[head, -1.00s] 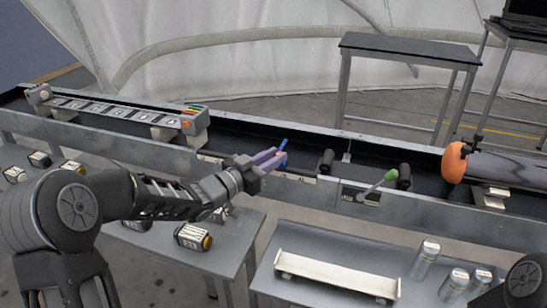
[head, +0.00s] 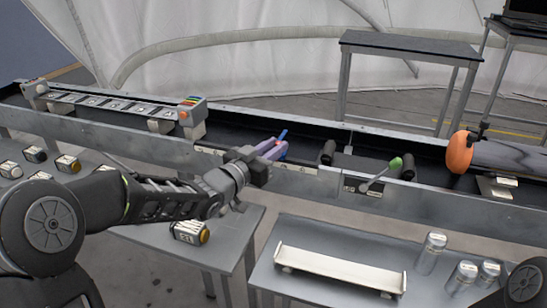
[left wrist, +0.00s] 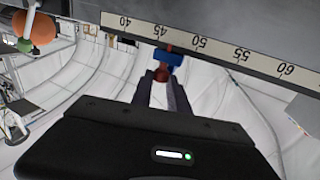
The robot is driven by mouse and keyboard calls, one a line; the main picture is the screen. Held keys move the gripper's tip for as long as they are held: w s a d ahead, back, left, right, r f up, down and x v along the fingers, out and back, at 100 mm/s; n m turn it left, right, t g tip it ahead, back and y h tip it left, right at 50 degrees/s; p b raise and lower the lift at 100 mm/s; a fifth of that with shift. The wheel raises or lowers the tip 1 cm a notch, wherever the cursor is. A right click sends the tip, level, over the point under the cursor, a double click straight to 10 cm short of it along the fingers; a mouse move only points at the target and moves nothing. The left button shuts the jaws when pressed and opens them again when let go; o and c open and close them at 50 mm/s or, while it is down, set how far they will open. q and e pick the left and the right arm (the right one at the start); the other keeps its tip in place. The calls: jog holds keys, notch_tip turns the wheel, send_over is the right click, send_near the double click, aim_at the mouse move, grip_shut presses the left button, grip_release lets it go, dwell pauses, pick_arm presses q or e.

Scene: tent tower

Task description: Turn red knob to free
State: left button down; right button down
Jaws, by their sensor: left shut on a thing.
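The red knob (left wrist: 162,74) shows between my left fingertips in the left wrist view, just below a blue part (left wrist: 168,60) at the edge of a numbered scale strip. My left gripper (left wrist: 163,82) is shut on the knob. In the head view my left gripper (head: 276,150) reaches the front rail of the long dark trough. Its purplish fingers hide most of the knob there, and a small blue piece (head: 283,134) sticks up beyond them. The knob's exact turn angle cannot be told. My right gripper is out of view.
A green-tipped lever (head: 394,163) stands on the rail to the right, and an orange ball-like end (head: 459,152) lies farther right. A white tray (head: 340,273) and silver cans (head: 462,274) stand on the front table. Small labelled blocks (head: 189,231) lie at left.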

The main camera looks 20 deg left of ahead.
pick_arm(q)
jog(key=shift+d+n+t+y+b, duration=0.2)
jog(key=shift+n+y+b, duration=0.15)
jog(key=shift+n+y, duration=0.9)
jog(key=shift+d+n+t+y+b, duration=0.15)
jog(key=shift+d+n+y+b, duration=0.4)
jog(key=shift+y, duration=1.2)
jog(key=shift+a+n+t+y+b, duration=0.1)
jog(key=shift+n+t+y+b, duration=0.1)
jog(key=shift+n+y, duration=1.1)
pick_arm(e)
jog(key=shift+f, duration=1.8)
pick_arm(q)
jog(key=shift+y, duration=0.3)
jog(key=c, duration=1.3)
grip_release()
jog(key=shift+s, duration=0.1)
